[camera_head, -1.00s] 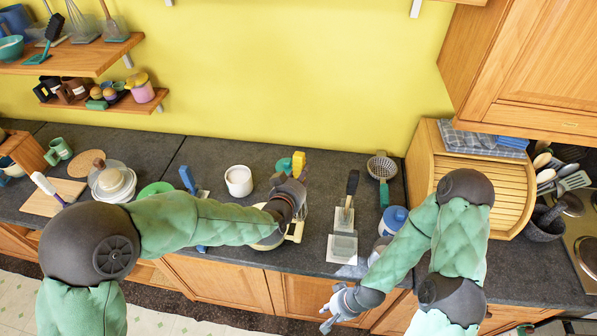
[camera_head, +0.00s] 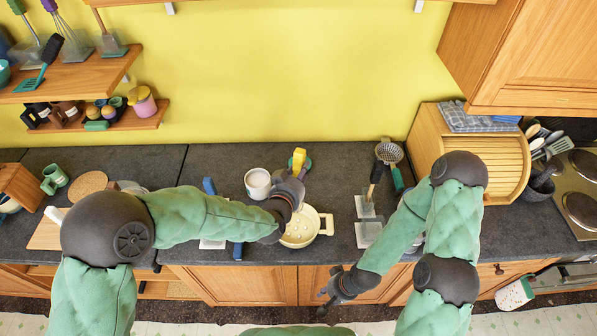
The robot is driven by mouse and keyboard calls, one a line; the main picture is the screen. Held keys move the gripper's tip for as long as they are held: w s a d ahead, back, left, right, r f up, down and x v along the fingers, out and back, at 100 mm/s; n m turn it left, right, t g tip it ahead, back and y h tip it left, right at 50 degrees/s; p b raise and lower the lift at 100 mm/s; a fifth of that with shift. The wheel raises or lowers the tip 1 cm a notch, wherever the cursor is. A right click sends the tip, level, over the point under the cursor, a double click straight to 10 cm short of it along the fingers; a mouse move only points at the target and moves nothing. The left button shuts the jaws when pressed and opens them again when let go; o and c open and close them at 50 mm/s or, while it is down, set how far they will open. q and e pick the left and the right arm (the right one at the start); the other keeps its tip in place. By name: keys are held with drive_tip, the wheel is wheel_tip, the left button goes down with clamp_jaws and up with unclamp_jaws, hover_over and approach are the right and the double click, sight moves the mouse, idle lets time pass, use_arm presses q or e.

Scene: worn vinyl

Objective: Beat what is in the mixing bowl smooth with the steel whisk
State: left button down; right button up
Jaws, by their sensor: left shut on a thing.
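The mixing bowl (camera_head: 327,224) is cream-coloured with a side handle and stands near the counter's front edge. Its pale contents (camera_head: 299,231) look lumpy, with small rounded bumps. My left gripper (camera_head: 291,188) is over the bowl's back edge, shut on an upright tool with a yellow handle (camera_head: 298,158), which I take to be the steel whisk. The handle sticks up above the fingers; the tool's lower end is hidden by the gripper. My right gripper (camera_head: 325,299) hangs low in front of the counter, empty, its fingers apart.
A white canister (camera_head: 257,183) stands left of the bowl, close to my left gripper. A blue-handled tool (camera_head: 209,187) is farther left. Square-based tools (camera_head: 368,232) and a strainer (camera_head: 389,152) are to the right. A bread box (camera_head: 475,157) stands farther right.

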use_arm(q)
drive_tip(key=shift+a, duration=0.1)
drive_tip(key=shift+b, duration=0.3)
wheel_tip(320, 180, down, 14)
drive_tip(key=b, duration=1.3)
drive_tip(key=shift+s, duration=0.1)
idle(0.5)
